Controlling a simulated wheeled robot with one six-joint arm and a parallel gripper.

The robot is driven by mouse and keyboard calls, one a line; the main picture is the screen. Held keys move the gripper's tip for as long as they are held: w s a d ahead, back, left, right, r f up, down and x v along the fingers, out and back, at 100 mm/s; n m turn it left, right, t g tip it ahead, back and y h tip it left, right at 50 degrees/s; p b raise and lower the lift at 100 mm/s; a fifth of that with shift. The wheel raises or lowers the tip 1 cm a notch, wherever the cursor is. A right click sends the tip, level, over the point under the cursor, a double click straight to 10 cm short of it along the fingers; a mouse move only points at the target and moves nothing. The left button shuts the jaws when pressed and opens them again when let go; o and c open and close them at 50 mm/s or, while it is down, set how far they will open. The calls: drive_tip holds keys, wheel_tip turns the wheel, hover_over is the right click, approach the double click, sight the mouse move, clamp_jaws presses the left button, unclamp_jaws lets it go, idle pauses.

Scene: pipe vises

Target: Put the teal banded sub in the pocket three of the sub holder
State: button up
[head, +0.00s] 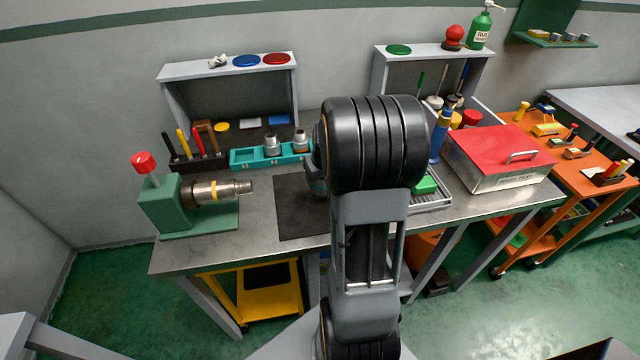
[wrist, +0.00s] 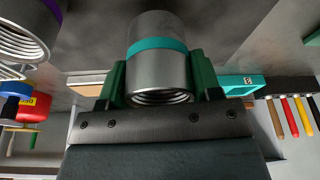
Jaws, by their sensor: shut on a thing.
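The teal banded sub (wrist: 160,62) is a silver cylinder with a teal ring and a threaded end. My gripper (wrist: 161,80) is shut on it, with a green finger on each side, in the wrist view. In the head view my arm hides the sub and nearly all of the gripper. The teal sub holder (head: 243,159) stands at the back of the bench, left of my arm. Two silver subs (head: 272,143) stand in it toward the right, and its left part looks empty. In the wrist view part of the holder (wrist: 236,83), marked 3, shows behind the right finger.
A green vise (head: 165,207) holds a yellow-banded pipe piece (head: 214,190) at the bench's left. A dark mat (head: 298,215) lies clear before the holder. A tool rack (head: 195,162) stands left of it. A purple-banded sub (wrist: 28,35) shows at the wrist view's upper left.

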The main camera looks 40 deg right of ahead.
drive_tip(key=s+a+r, duration=0.1)
drive_tip(key=s+r, duration=0.3)
drive_tip(key=s, duration=0.2)
drive_tip(key=s+a+r+b, duration=0.1)
drive_tip(key=s+r, duration=0.4)
drive_tip(key=s, duration=0.2)
drive_tip(key=shift+s+r, duration=0.15)
drive_tip(key=shift+s, duration=0.15)
